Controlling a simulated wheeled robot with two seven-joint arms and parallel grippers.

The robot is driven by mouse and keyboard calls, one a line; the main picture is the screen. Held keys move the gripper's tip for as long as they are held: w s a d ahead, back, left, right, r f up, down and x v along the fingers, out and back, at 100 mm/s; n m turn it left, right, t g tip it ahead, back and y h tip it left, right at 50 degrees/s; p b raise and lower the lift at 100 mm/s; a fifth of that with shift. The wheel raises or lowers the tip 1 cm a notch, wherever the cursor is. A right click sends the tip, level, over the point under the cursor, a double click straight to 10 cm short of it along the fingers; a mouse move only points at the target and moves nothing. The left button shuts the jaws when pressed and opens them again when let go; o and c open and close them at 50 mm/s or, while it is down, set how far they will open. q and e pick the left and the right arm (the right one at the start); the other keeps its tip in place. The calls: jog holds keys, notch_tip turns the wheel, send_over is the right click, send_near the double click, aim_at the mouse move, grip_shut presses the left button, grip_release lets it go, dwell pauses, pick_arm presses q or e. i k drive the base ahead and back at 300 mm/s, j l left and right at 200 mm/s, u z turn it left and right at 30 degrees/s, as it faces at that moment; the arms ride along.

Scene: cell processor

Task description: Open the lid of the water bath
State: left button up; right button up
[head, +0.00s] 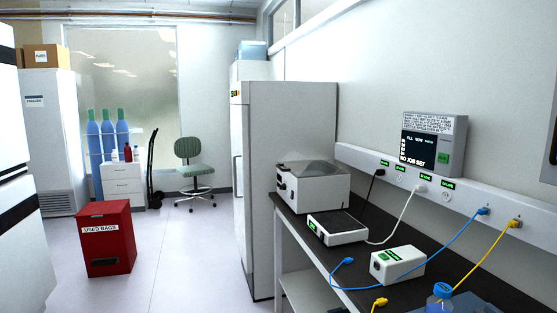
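The water bath (322,193) appears to be the white box at the far end of the dark bench, beside the tall grey cabinet. A grey, see-through-looking sloped lid (312,168) covers its top and looks closed. The front has small dark controls, too small to read. Neither of my grippers shows in the head view.
A tall cabinet (290,130) stands beyond. A red bin (106,240) stands left; the floor between is clear.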

aim_at(312, 155)
jog(key=i+j, duration=0.25)
jog(key=i, duration=0.2)
jog(key=i+j+u, duration=0.15)
jog(key=i, duration=0.3)
jog(key=i+j, duration=0.25)
jog(key=i, duration=0.15)
jog(key=i+j+u, duration=0.1)
jog(key=i, duration=0.35)
jog(key=j, duration=0.1)
